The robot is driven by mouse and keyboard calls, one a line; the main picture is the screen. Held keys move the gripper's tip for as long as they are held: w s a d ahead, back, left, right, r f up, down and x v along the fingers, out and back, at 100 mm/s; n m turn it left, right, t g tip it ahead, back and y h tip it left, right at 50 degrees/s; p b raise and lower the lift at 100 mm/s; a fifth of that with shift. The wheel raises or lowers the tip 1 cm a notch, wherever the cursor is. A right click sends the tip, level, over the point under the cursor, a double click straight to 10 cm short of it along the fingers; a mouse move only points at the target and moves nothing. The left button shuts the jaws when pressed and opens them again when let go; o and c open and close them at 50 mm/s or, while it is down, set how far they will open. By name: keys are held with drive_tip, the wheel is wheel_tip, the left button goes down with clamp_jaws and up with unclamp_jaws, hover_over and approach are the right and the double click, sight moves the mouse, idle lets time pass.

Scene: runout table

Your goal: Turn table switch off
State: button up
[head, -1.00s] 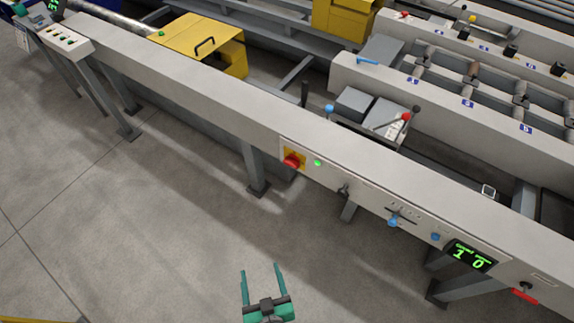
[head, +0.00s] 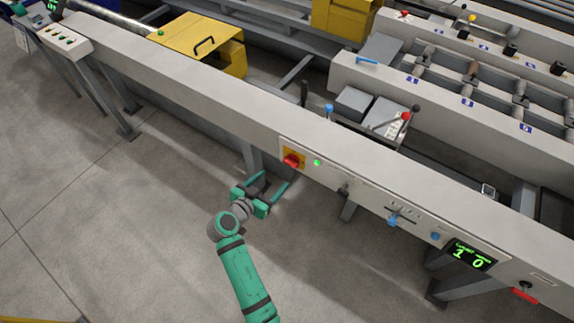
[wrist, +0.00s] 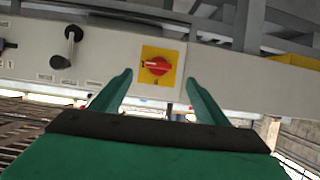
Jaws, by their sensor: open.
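The table switch is a red rotary knob (head: 291,161) on a yellow plate, set in the front panel of the long grey table (head: 200,98). A green lamp (head: 317,163) glows just right of it in the head view. In the wrist view the red knob (wrist: 157,66) sits between and beyond the fingertips, with its handle lying roughly level. My gripper (head: 274,183) is open and empty, its two green fingers pointing towards the panel. It is close to the knob, and no contact shows. The fingers also frame the yellow plate in the wrist view (wrist: 157,92).
A table leg (head: 252,163) stands behind my gripper. The floor in front is clear.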

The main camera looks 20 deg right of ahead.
sight(290, 163)
drive_tip(key=x, duration=0.3)
drive_tip(key=r+x, duration=0.1)
drive_tip(key=x, duration=0.7)
drive_tip(key=shift+w+d+r, duration=0.1)
drive_tip(key=shift+w+d, duration=0.05)
drive_tip(key=shift+d, duration=0.15)
drive_tip(key=shift+h, duration=0.3)
drive_tip(key=c, duration=1)
